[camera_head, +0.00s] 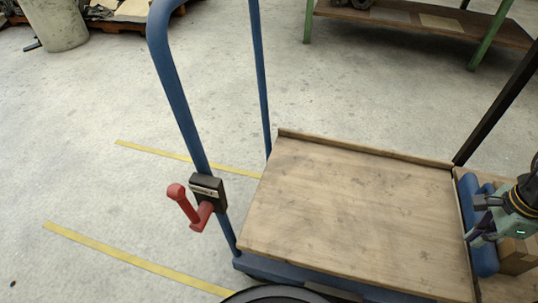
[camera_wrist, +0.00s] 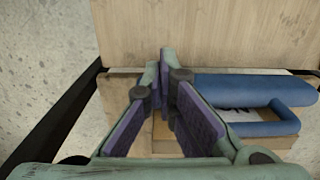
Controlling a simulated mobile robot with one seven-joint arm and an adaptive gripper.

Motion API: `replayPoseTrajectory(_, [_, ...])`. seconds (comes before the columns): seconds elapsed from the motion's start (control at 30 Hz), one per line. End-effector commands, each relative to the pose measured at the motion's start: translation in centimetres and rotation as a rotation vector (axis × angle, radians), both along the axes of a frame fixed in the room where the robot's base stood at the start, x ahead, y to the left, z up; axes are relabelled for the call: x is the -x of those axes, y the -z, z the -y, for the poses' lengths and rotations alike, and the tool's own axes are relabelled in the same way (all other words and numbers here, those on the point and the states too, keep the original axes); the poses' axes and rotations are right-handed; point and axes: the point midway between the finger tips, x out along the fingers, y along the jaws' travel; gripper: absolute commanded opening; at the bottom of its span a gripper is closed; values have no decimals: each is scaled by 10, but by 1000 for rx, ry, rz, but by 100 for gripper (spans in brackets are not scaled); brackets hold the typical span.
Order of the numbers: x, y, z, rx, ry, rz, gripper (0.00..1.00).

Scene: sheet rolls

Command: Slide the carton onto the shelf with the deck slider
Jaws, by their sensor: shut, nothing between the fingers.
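My gripper (camera_head: 477,220) is at the right edge of the head view, over a blue bar with a looped part (camera_head: 480,262). In the wrist view my gripper (camera_wrist: 166,68) is shut and empty, its fingertips together beside the blue bar (camera_wrist: 235,90). A brown box, which looks like the carton (camera_head: 517,254), sits beside the blue bar, partly hidden by my gripper. Its cardboard-coloured face (camera_wrist: 163,140) shows between and behind my fingers in the wrist view. I cannot tell whether the blue bar is the deck slider, or whether my fingers touch it.
A cart with a bare wooden deck (camera_head: 350,215) and a blue handle frame (camera_head: 180,90) fills the middle. A red lever (camera_head: 185,205) is on the frame. A green-legged bench (camera_head: 430,20) stands behind.

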Motion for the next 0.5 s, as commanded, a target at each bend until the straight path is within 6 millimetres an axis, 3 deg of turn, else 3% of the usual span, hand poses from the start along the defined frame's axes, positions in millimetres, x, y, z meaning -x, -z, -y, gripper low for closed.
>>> replayPoseTrajectory(0.5, [0, -44, 0, 0, 0, -1, 0])
